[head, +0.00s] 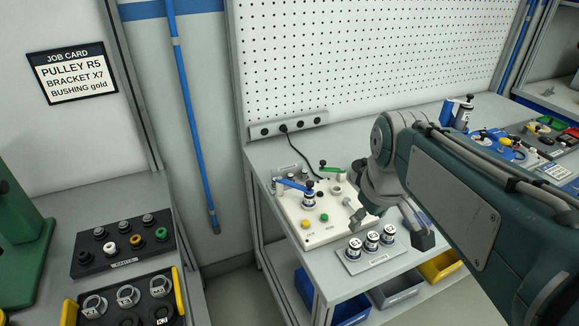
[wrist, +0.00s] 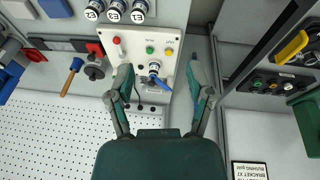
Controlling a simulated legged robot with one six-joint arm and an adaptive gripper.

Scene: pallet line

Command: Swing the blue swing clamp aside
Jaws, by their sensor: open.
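The blue swing clamp (head: 290,184) is on a white fixture panel (head: 290,207) on the bench. Its blue bar reaches over to a small dark-topped white part (head: 308,199). In the wrist view the blue clamp (wrist: 162,85) shows as a short slanted bar beside that part. My gripper (head: 388,225) is open and empty, to the right of the clamp in the head view. In the wrist view my gripper (wrist: 159,72) has its fingers spread, with the clamp and part in the gap between them. I cannot tell the height of the fingers above the panel.
Yellow (head: 305,223) and green (head: 324,217) buttons sit on the panel's front. Several labelled canisters (head: 372,241) stand in a grey holder at the bench front. A pegboard (head: 370,60) rises behind the bench.

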